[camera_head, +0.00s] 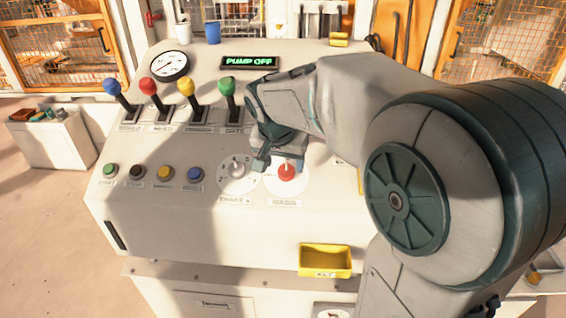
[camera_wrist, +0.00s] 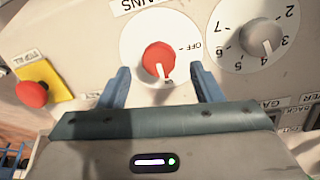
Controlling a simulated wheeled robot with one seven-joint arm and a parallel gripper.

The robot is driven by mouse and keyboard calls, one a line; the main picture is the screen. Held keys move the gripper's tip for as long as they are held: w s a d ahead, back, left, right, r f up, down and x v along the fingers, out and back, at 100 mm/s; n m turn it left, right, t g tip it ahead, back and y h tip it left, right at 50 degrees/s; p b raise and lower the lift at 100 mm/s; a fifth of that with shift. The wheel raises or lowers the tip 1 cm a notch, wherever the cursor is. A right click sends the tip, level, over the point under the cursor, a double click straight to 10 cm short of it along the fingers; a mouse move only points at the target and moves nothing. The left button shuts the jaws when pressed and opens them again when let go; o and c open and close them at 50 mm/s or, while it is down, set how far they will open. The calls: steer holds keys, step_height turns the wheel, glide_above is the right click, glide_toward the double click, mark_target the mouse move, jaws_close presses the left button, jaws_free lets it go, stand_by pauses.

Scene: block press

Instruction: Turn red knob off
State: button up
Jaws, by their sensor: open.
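The red knob (camera_head: 287,171) sits on a white round plate on the sloping console, right of a grey numbered dial (camera_head: 236,168). In the wrist view the red knob (camera_wrist: 159,59) is upside down. Its white pointer mark points down in the picture, toward a small, hard-to-read label. The word OFF is printed on the plate to the knob's right. My gripper (camera_wrist: 160,70) is open, with one blue-grey finger to each side of the knob and visible gaps between. In the head view my gripper (camera_head: 279,160) is just above the knob, partly hidden by my arm.
The grey dial (camera_wrist: 262,37) is close to the right finger in the wrist view. A red stop button (camera_wrist: 32,93) on a yellow plate is at left. Several levers (camera_head: 172,107), push buttons (camera_head: 163,173), a PUMP OFF display (camera_head: 250,62) and a yellow bin (camera_head: 325,260) surround the area.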

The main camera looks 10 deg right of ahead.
mark_target(286, 170)
steer(key=shift+x, duration=1.65)
steer(key=c, duration=1)
